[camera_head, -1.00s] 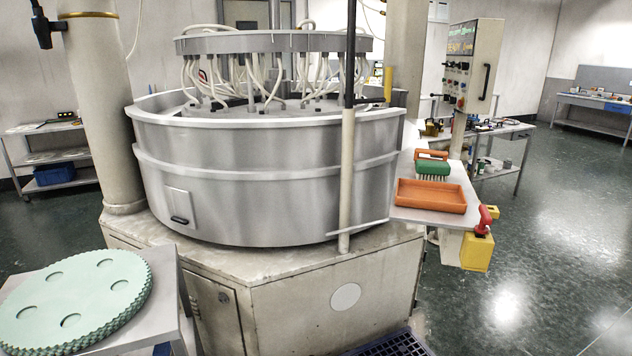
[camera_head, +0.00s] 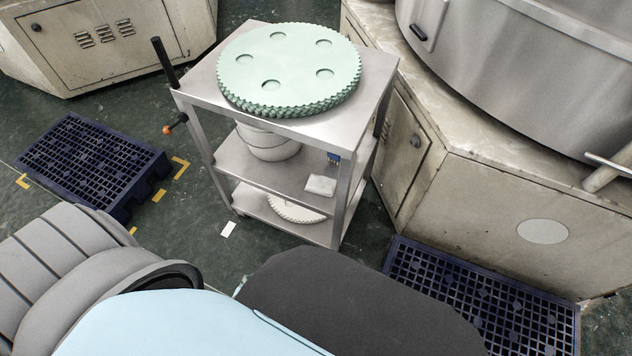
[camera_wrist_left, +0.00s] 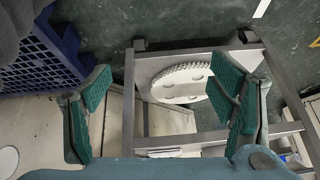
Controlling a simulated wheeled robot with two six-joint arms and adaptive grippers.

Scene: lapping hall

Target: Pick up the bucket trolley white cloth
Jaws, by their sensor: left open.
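In the head view the bucket trolley (camera_head: 222,150) is a steel three-level cart. The white cloth (camera_head: 320,185) lies folded near the right front edge of its middle shelf. A whitish bucket (camera_head: 268,143) stands further left on that shelf. In the left wrist view my left gripper (camera_wrist_left: 158,90) is open and empty, its green-padded fingers apart above part of the trolley frame. A small white patch (camera_wrist_left: 165,152) at the lower edge there may be the cloth, partly cut off by the gripper body. My right gripper is out of view.
Mint-green toothed discs (camera_head: 290,68) lie on the trolley's top shelf, and a white toothed disc (camera_head: 292,208) on the bottom one. A beige machine base (camera_head: 505,215) stands close on the right. Blue grid platforms (camera_head: 92,163) lie on the floor either side.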

